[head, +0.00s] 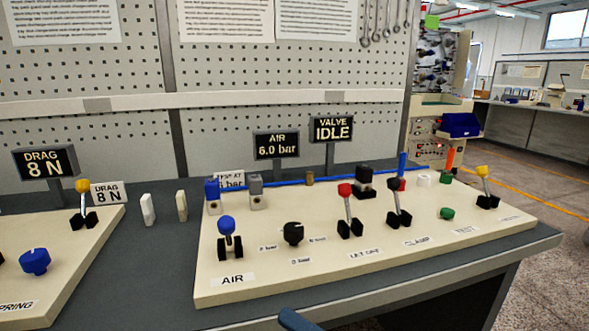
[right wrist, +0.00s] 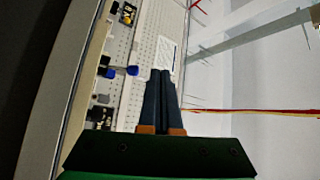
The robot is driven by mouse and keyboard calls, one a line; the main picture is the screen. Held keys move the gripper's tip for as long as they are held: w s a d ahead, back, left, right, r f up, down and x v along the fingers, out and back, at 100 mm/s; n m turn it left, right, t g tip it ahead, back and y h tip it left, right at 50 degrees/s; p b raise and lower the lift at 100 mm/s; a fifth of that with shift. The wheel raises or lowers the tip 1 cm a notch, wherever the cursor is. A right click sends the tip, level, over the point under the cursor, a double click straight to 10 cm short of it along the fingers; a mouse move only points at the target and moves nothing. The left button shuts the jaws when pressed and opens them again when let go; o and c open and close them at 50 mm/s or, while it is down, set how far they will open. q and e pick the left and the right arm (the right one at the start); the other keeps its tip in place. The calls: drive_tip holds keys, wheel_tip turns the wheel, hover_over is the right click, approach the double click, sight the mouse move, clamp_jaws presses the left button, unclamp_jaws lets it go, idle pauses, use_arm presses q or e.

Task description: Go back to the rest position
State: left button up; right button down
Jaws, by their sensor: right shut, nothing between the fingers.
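My right gripper (right wrist: 162,74) is shut and empty in the right wrist view, its two dark blue fingers side by side. In the head view only a blue tip of my right gripper (head: 296,320) shows at the bottom edge, in front of the bench and apart from the controls. My left gripper is not in view. The cream air panel (head: 330,273) carries a blue lever (head: 226,228), a black knob (head: 293,233), a red lever (head: 346,192), a black-knobbed lever (head: 395,186) and a yellow lever (head: 482,173).
Signs read AIR 6.0 bar (head: 277,145), VALVE IDLE (head: 331,129) and DRAG 8 N (head: 45,163). A second cream panel (head: 75,250) with a blue knob (head: 35,261) stands left. Open floor lies right.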

drive_tip(key=w+d+f+n+h, duration=0.15)
drive_tip(key=f+h, duration=0.25)
drive_tip(key=f, duration=0.5)
drive_tip(key=d+f+g+h, duration=0.1)
drive_tip(key=d+f+h, duration=0.2)
drive_tip(key=f+h, duration=0.35)
drive_tip(key=d+f+n+h, duration=0.1)
drive_tip(key=d+f+h, duration=0.15)
drive_tip(key=f, duration=0.85)
drive_tip(key=s+d+f+g+h, duration=0.6)
drive_tip(key=s+d+f, duration=0.3)
drive_tip(key=s+f, duration=0.15)
wheel_tip(320, 180, down, 15)
drive_tip(key=s, duration=0.2)
drive_tip(key=s+d+f+g, duration=0.2)
drive_tip(key=s+f, duration=0.9)
drive_tip(key=s, duration=0.1)
use_arm(q)
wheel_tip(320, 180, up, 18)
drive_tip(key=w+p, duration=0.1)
drive_tip(key=p, duration=1.7)
use_arm(e)
wheel_tip(320, 180, up, 18)
drive_tip(key=shift+w+r, duration=0.15)
drive_tip(key=shift+w, duration=0.05)
